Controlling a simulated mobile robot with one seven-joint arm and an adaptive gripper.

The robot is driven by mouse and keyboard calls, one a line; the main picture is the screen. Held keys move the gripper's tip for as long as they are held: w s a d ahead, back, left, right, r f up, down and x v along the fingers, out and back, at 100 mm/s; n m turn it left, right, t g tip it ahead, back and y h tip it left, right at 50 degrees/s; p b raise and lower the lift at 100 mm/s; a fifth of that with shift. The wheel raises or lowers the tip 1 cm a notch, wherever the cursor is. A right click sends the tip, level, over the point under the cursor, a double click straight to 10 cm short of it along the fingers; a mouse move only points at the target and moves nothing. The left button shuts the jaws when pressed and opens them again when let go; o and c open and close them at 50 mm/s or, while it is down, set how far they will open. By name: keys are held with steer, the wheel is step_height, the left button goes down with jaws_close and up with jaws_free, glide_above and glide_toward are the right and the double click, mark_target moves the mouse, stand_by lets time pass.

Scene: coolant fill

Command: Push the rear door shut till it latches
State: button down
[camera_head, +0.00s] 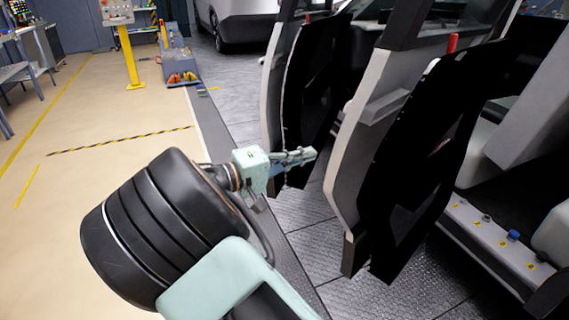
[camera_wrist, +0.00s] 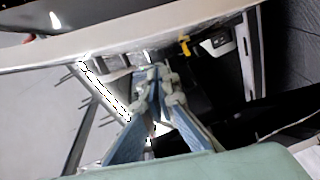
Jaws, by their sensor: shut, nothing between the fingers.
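Two car doors stand open side by side, a farther door (camera_head: 310,85) and a nearer door (camera_head: 420,165), both with dark inner faces and pale edges. I cannot tell for sure which is the rear door. My gripper (camera_head: 312,154) is shut and empty. In the head view its fingertips overlap the lower part of the farther door and lie left of the nearer door's pale edge. In the wrist view the shut fingers (camera_wrist: 157,78) point at a pale panel edge and a dark interior. Whether they touch a door is unclear.
The car's sill (camera_head: 490,235), with a blue cap on it, runs at the lower right. A yellow post (camera_head: 129,55) and a grey unit (camera_head: 180,65) stand at the back left. The beige floor (camera_head: 75,150) at left is mostly clear.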

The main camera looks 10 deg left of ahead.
steer(key=shift+s+d+f+b, duration=0.15)
steer(key=shift+s+d+f, duration=0.05)
steer(key=shift+s+d, duration=0.45)
steer(key=shift+s+d+f+b, duration=0.15)
steer(key=shift+s+d, duration=0.35)
steer(key=shift+d, duration=0.1)
steer(key=shift+d, duration=0.1)
